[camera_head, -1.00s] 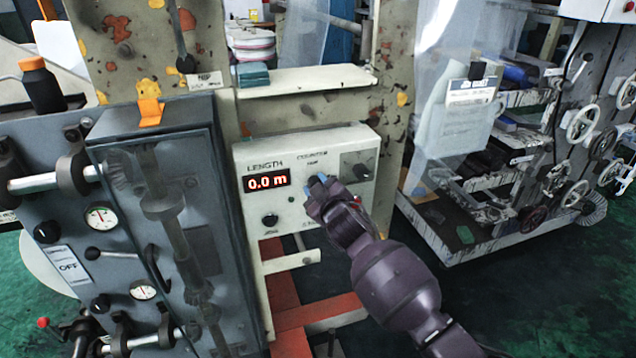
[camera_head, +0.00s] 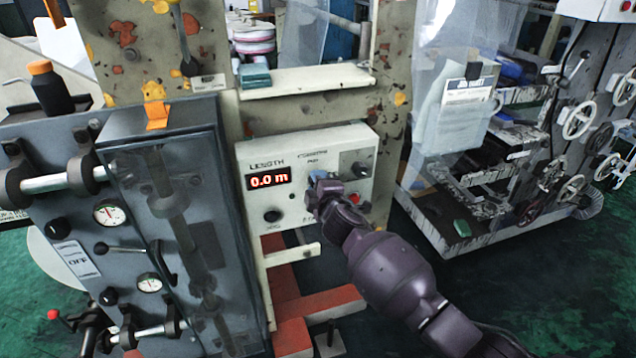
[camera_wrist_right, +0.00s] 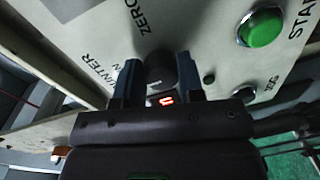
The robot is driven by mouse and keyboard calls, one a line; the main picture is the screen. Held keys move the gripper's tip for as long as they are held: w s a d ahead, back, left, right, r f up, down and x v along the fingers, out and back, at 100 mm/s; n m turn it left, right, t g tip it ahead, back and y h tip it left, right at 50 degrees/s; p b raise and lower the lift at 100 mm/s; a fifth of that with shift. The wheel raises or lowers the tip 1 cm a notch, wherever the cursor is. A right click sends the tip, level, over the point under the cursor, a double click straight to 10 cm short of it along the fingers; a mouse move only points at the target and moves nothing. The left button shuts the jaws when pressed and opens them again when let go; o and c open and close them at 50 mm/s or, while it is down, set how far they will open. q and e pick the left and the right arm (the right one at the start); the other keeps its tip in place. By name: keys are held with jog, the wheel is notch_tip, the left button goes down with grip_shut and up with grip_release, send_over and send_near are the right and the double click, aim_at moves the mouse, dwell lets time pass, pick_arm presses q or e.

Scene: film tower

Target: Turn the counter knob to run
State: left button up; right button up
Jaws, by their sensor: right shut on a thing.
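The cream counter panel (camera_head: 285,150) stands upright ahead with a red display (camera_head: 269,179) reading 0.0 m. My right gripper (camera_head: 318,180) is at the middle of the panel, below the counter lettering, and hides the knob in the head view. In the right wrist view, the dark counter knob (camera_wrist_right: 160,68) sits between the two blue fingers of the right gripper (camera_wrist_right: 158,82), which are shut on it. The panel lettering there includes ZERO. Which mark the knob points to cannot be told. My left gripper is out of view.
A red button (camera_head: 355,198) and a dark knob (camera_head: 359,170) lie just right of the gripper. Another black knob (camera_head: 271,216) is lower left. A green button (camera_wrist_right: 260,28) shows in the wrist view. A grey cabinet (camera_head: 170,130) stands close on the left.

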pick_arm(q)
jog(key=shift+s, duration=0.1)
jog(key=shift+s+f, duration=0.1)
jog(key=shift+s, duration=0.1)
pick_arm(e)
jog(key=o, duration=0.9)
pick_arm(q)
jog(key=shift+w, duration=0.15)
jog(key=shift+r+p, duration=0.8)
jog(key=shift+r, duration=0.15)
pick_arm(e)
jog(key=shift+v, duration=5.4)
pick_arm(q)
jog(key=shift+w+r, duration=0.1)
